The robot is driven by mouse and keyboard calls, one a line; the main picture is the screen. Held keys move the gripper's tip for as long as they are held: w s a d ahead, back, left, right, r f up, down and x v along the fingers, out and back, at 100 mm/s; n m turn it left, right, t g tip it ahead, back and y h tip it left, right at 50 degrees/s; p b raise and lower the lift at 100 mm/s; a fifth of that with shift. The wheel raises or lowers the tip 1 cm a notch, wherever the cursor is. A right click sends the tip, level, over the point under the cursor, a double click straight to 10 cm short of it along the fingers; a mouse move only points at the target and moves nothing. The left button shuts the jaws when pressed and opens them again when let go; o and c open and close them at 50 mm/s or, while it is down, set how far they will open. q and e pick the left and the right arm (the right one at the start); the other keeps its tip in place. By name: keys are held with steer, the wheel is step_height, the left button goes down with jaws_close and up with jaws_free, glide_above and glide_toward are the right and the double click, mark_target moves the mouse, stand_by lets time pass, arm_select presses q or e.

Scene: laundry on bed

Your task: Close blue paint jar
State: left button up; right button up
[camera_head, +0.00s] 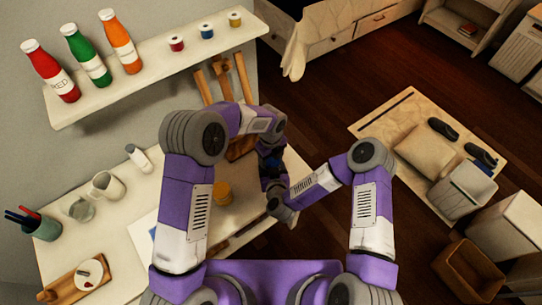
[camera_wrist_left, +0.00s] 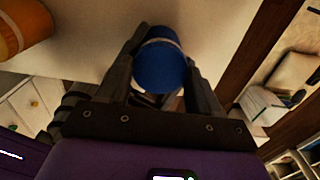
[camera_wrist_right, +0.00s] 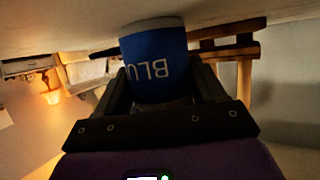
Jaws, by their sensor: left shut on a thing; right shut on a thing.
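In the right wrist view, the blue paint jar (camera_wrist_right: 153,62) with upside-down letters "BLU" and a pale rim sits between the fingers of my right gripper (camera_wrist_right: 152,85), which is shut on it. In the left wrist view, my left gripper (camera_wrist_left: 160,75) is shut on a smooth blue round piece (camera_wrist_left: 160,68) with a pale band; I cannot tell whether it is the lid or part of the jar. In the head view both arms meet over the table's right side, where a small blue patch (camera_head: 270,160) shows beside dark gripper parts. My arms hide most of it.
An orange jar stands on the table, seen in the head view (camera_head: 222,192) and left wrist view (camera_wrist_left: 20,28). Easel wood (camera_head: 243,76) rises behind.

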arm_select(q)
steer(key=m, duration=0.7)
steer(key=o, duration=1)
steer(key=shift+r, duration=0.1)
steer(key=shift+r, duration=2.15)
steer(key=shift+c, duration=0.4)
